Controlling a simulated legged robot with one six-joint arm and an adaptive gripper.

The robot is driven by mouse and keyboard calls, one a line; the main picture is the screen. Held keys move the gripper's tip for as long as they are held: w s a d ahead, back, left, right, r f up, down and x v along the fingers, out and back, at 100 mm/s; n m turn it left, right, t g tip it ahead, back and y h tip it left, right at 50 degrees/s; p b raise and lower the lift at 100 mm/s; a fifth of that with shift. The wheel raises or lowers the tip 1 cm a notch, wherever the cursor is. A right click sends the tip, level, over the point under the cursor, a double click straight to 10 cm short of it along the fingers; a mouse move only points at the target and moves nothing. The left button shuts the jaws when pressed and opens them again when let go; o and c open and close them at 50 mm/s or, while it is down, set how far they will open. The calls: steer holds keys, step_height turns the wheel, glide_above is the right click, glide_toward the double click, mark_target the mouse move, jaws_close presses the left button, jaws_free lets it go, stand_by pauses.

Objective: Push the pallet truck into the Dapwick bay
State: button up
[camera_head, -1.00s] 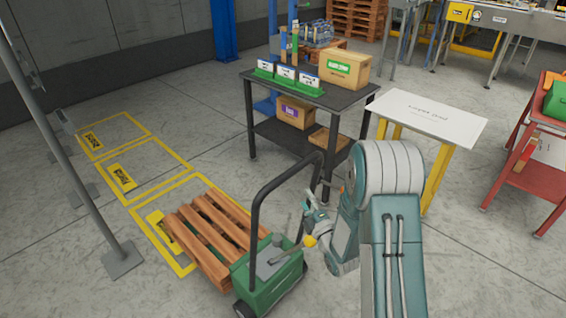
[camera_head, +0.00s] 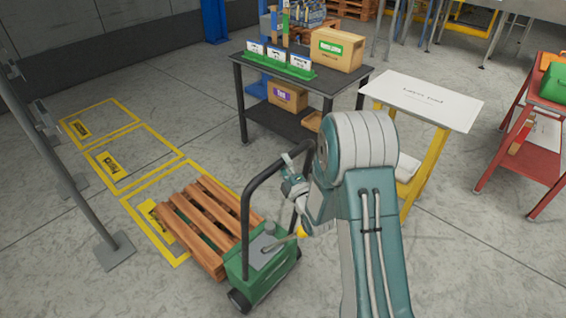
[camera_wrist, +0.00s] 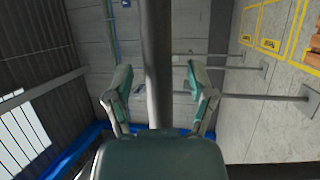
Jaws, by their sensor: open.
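The green pallet truck (camera_head: 247,285) stands in the lower middle of the head view, its black loop handle (camera_head: 248,225) rising towards my arm. A wooden pallet (camera_head: 195,222) lies over its forks and overlaps the nearest yellow-outlined bay (camera_head: 180,263). Two more bays, the middle (camera_head: 150,183) and the far one (camera_head: 100,140), lie beyond in a row. Their yellow name plates are too small to read, so I cannot tell which is Dapwick. My gripper (camera_head: 290,185) is open at the handle's upper part; in the wrist view its fingers (camera_wrist: 160,92) flank a grey bar whose contact is unclear.
Grey posts on base plates (camera_head: 114,250) stand left of the bays. A dark table (camera_head: 300,85) with boxes and green card holders stands behind the truck. A white-topped stand (camera_head: 425,95) and a red rack (camera_head: 535,150) are right. Floor between bays and table is clear.

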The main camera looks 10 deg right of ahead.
steer(key=shift+w+a+r, duration=0.1)
steer(key=shift+w+a, duration=0.25)
steer(key=shift+w, duration=0.1)
jaws_close()
